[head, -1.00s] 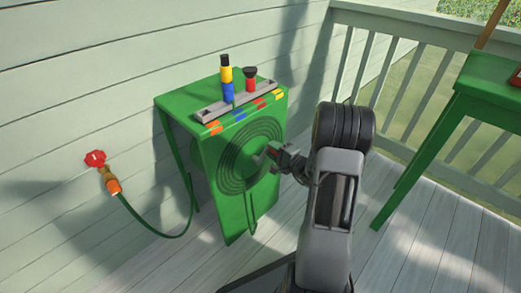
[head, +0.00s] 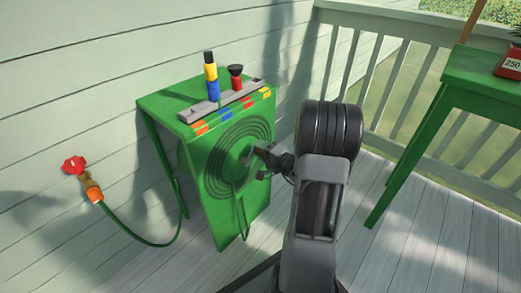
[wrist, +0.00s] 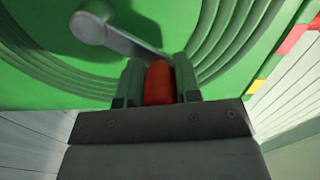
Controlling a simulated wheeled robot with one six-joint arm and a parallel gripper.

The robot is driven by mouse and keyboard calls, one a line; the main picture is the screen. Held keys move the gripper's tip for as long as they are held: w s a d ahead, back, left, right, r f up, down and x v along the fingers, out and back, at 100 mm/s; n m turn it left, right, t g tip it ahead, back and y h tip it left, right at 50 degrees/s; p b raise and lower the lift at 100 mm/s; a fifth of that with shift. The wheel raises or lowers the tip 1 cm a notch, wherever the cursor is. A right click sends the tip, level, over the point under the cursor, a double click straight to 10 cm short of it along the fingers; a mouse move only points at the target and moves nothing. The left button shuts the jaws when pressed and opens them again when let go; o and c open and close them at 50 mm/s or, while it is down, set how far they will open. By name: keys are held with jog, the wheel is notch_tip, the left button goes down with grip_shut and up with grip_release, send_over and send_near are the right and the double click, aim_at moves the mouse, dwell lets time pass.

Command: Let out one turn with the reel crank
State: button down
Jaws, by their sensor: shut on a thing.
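The hose reel is a green cabinet (head: 228,213) with dark concentric rings (head: 214,178) on its front face, standing against the wall. In the wrist view the grey metal crank arm (wrist: 125,40) runs from a round hub (wrist: 89,27) at upper left down to a red-orange handle (wrist: 158,84). My gripper (wrist: 160,88) is shut on that handle, one finger on each side. In the head view my gripper (head: 256,158) is at the right part of the rings, and the handle is hidden by it.
A red tap (head: 74,165) on the wall at left feeds a green hose (head: 135,239) towards the cabinet. Yellow-blue (head: 211,78) and red (head: 236,78) nozzles stand in a grey rack on top. A green table (head: 430,105) stands at right. Deck floor in front is open.

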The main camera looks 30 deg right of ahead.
jog(key=c, duration=0.8)
grip_release()
jog(key=shift+s, duration=0.1)
jog(key=p+v, duration=0.3)
jog(key=v, duration=1)
jog(key=shift+s+d, duration=0.15)
jog(key=shift+s, duration=0.2)
